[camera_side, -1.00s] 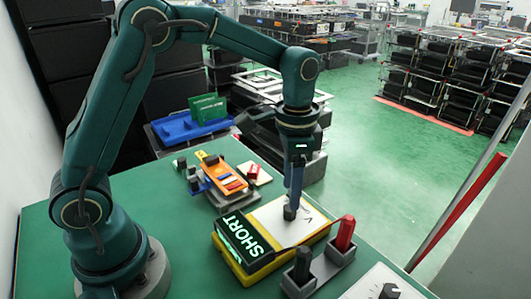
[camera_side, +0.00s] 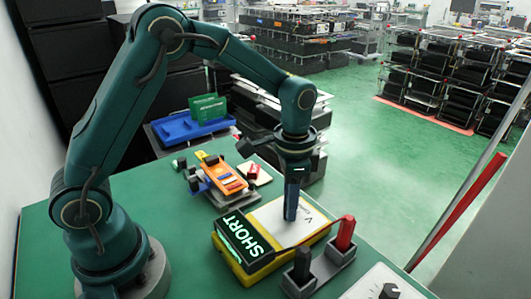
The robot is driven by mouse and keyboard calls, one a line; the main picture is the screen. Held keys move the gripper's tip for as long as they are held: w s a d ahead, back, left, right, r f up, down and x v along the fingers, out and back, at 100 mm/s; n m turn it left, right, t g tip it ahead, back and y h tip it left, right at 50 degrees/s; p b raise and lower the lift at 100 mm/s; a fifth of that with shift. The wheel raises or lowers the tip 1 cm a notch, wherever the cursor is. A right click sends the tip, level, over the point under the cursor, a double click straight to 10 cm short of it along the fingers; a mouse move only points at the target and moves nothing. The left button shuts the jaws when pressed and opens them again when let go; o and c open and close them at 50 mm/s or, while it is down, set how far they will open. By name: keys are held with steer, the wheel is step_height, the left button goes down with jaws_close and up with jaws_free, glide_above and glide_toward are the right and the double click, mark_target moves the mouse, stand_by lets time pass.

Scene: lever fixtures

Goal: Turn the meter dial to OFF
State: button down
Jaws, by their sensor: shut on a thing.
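The meter is a yellow case (camera_side: 262,268) with a dark display (camera_side: 240,237) that reads SHORT in pale green-white letters, tilted up at its left end. Its white face (camera_side: 268,216) carries small dark markings, one of them a V. My gripper (camera_side: 291,212) points straight down over the white face and is shut on the meter dial. The fingers hide the dial, so its pointer and setting cannot be read. An OFF mark cannot be made out.
A grey holder (camera_side: 322,272) with a black plug (camera_side: 302,263) and a red plug (camera_side: 346,232) stands close in front of the meter. A white panel with a black knob (camera_side: 389,291) is at lower right. An orange device (camera_side: 222,178) sits behind. Green table is clear at left.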

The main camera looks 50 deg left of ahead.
steer(key=n, duration=0.4)
steer(key=shift+n, duration=2.5)
steer(key=c, duration=0.6)
jaws_free()
steer(key=shift+c, duration=0.2)
steer(key=shift+r, duration=2.6)
steer(key=shift+r, duration=0.1)
